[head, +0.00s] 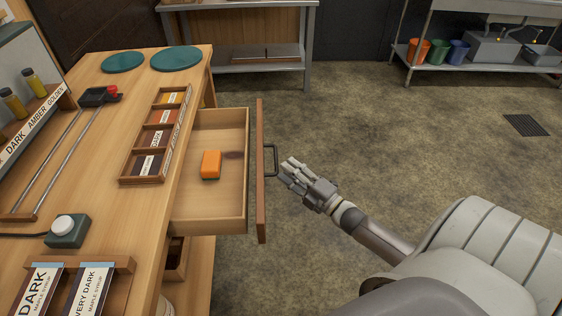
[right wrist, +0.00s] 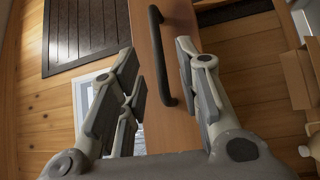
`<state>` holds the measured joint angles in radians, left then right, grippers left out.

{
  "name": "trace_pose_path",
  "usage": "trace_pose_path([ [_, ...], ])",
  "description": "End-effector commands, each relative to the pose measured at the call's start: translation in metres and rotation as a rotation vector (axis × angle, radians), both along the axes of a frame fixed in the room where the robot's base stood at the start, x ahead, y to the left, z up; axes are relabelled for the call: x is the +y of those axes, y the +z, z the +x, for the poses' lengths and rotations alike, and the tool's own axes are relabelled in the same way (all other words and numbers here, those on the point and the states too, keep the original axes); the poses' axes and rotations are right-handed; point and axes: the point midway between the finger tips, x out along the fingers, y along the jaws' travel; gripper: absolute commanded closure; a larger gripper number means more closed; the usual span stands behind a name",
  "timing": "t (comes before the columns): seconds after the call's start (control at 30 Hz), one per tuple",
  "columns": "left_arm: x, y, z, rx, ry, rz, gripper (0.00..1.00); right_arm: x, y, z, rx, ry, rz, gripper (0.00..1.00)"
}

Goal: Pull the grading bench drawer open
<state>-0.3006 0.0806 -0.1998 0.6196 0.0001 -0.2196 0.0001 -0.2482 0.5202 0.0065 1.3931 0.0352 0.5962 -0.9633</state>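The grading bench drawer (head: 235,208) stands pulled out from the side of the wooden bench (head: 112,205), with its inside showing. An orange block (head: 211,164) lies in it. The drawer's wooden front (head: 261,205) carries a dark bar handle (head: 275,160), which also shows in the right wrist view (right wrist: 160,55). My right gripper (head: 288,170) is just right of the handle in the head view. In the right wrist view its fingers (right wrist: 160,72) are spread wide, with the handle in the gap between them; I see no finger closed on it. My left gripper is not in view.
The bench top holds a divided wooden tray (head: 140,181), two teal discs (head: 176,59), a green box with a white knob (head: 66,230) and syrup labels. A metal table (head: 308,45) and a sink stand (head: 418,75) are at the back. The floor right of the drawer is clear.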

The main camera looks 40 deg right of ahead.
Motion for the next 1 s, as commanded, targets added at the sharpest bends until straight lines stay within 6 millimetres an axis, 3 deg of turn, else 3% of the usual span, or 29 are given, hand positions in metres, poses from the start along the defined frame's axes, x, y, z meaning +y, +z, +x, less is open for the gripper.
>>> trace_pose_path([
  [0.2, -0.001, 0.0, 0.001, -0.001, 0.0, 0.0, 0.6, -0.008, -0.007, -0.043, 0.002, -0.001, 0.001, 0.68],
  [0.4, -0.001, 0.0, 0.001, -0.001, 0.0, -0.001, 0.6, -0.012, -0.009, -0.066, 0.001, 0.0, 0.001, 0.68],
  [1.0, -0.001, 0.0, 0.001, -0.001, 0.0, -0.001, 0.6, -0.013, -0.009, -0.071, -0.001, 0.0, 0.001, 0.68],
])
